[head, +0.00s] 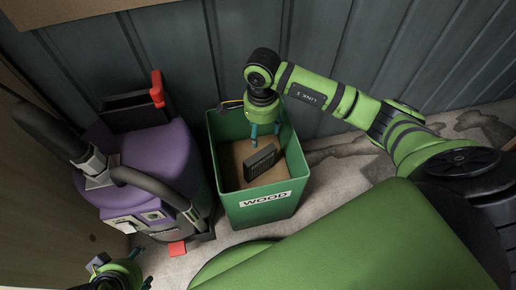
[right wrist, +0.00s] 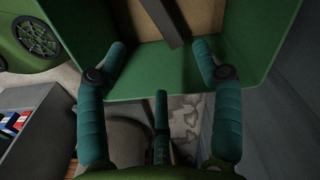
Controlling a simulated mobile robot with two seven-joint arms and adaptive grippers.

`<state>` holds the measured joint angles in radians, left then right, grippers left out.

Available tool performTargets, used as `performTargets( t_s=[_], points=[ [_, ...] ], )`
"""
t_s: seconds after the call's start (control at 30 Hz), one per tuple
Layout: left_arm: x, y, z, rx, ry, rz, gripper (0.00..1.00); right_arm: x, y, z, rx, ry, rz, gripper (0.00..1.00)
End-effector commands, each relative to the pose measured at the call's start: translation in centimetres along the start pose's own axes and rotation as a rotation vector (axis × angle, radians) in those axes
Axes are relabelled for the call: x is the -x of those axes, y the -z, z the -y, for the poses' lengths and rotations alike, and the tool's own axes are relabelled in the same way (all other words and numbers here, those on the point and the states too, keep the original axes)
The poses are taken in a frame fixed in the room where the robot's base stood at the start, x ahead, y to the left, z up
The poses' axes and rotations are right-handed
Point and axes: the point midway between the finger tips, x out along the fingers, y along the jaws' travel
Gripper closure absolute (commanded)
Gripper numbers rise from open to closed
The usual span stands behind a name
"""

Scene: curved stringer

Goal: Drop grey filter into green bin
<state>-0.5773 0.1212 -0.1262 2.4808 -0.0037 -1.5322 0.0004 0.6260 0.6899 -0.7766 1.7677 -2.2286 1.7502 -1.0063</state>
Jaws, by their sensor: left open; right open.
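The green bin (head: 266,211), labelled WOOD, stands open on the floor near the wall. The dark grey filter (head: 260,161) is inside it, tilted on a brown surface. The filter's narrow edge shows at the top of the right wrist view (right wrist: 160,20). My right gripper (head: 265,137) is above the bin, pointing down, with its fingers spread and nothing between them. It is apart from the filter. My left gripper (head: 144,268) is open and empty at the lower left, low in front of the purple machine (head: 158,160).
A ribbed grey wall (head: 170,60) rises behind. Stained concrete floor (head: 335,180) is free right of the bin.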

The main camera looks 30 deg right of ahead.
Motion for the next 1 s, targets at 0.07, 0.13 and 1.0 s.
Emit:
performTargets(
  t_s=[0.07,0.13,1.0],
  points=[
    [0.0,0.0,0.0,0.0,-0.001,0.0,0.36,0.5,0.0,0.1,0.0,0.002,0.0,0.33],
    [0.0,0.0,0.0,0.0,0.0,-0.001,0.36,1.2,0.0,0.1,0.001,0.003,0.0,0.33],
    [0.0,0.0,0.0,0.0,0.0,0.0,0.36,12.0,0.0,0.0,0.0,0.001,0.0,0.33]
  ],
)
